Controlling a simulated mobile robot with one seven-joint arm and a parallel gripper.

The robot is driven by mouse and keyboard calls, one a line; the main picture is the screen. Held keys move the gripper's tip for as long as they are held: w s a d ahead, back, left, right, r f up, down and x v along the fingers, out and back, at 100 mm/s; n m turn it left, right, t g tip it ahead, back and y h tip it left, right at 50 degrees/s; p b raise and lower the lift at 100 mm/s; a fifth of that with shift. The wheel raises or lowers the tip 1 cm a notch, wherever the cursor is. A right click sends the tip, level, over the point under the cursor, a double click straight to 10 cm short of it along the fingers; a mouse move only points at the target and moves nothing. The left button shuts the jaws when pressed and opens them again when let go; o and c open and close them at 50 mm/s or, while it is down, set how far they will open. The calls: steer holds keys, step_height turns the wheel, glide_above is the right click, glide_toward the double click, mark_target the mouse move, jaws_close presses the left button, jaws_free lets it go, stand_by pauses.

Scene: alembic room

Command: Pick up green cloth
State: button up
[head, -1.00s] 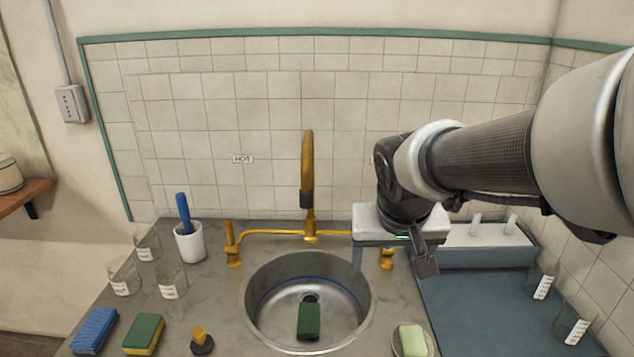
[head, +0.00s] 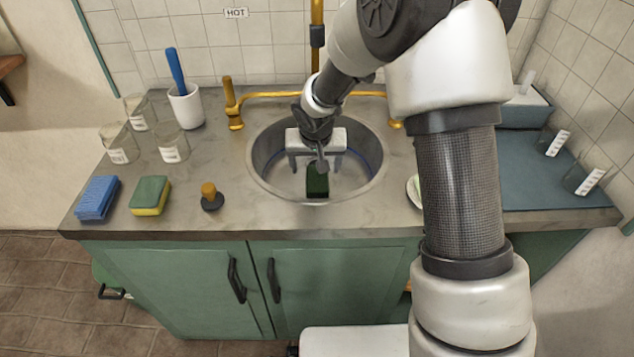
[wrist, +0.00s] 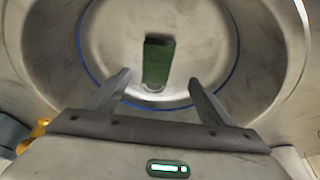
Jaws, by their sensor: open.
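The green cloth (head: 317,182) is a small dark green block-like piece lying in the bottom of the round steel sink (head: 262,176). My gripper (head: 316,170) is over the sink, pointing down, its fingers spread apart and empty. In the wrist view the cloth (wrist: 158,62) lies on the sink floor beyond the fingertips, roughly centred between the two fingers of my gripper (wrist: 160,80). The fingers do not touch it. In the head view my gripper partly hides the cloth.
A gold tap (head: 317,40) rises behind the sink. A blue sponge (head: 97,198), a green-yellow sponge (head: 150,196) and a small knobbed plug (head: 211,196) lie to the left. Glass beakers (head: 172,142) and a white cup (head: 186,106) stand behind them. The sink wall surrounds my gripper.

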mark_target(317, 178)
steer(key=x, duration=0.3)
steer(key=b+x, duration=0.1)
steer(key=x, duration=0.5)
steer(key=shift+w+d, duration=0.2)
steer(key=shift+d, duration=0.05)
steer(key=shift+r, duration=0.1)
steer(key=c, duration=1.2)
